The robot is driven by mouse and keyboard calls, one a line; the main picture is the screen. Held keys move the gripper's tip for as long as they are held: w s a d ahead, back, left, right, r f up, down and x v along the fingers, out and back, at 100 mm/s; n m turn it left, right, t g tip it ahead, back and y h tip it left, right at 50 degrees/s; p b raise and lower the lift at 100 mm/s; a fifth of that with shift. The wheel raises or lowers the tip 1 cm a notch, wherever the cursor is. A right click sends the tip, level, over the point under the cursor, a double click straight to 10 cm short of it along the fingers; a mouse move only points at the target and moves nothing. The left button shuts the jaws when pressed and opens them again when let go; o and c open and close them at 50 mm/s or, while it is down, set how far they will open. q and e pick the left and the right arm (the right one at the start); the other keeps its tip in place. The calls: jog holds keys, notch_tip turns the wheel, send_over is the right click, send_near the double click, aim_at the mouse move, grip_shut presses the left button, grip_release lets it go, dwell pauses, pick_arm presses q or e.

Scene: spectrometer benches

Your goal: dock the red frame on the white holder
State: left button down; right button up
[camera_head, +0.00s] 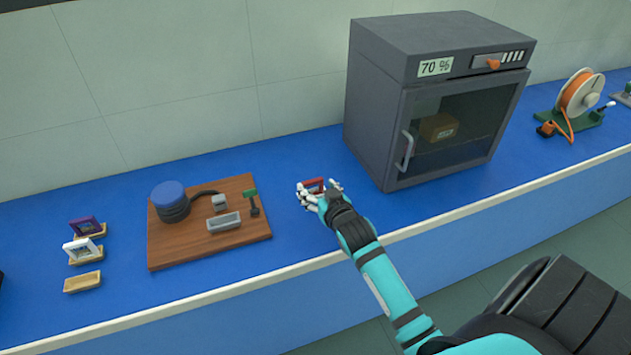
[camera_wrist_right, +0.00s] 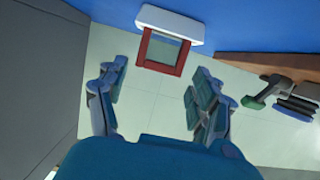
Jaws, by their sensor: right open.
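The red frame (camera_head: 314,185) stands on the blue bench between the wooden board and the oven. In the right wrist view the red frame (camera_wrist_right: 163,53) meets the long side of the white holder (camera_wrist_right: 168,27); I cannot tell how deeply it sits in it. In the head view the holder is hidden or blends with my pale fingers. My right gripper (camera_head: 320,191) is at the frame. In the wrist view my right gripper (camera_wrist_right: 157,82) is open, its fingers apart on either side, with the frame just beyond the fingertips and clear of them. My left gripper is not in view.
A grey oven (camera_head: 430,100) stands close on the right. A wooden board (camera_head: 170,250) with a blue-topped cylinder (camera_head: 169,195) lies left. Further left are a purple frame (camera_head: 84,226), a white frame (camera_head: 80,249) and an empty wooden holder (camera_head: 82,281). An orange reel (camera_head: 577,92) stands far right.

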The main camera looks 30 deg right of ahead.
jog(key=shift+p+v, duration=1.9)
jog(key=shift+v, duration=0.95)
jog(key=shift+s+a+r, duration=0.1)
jog(key=shift+s+r, duration=0.05)
jog(key=shift+s, duration=0.2)
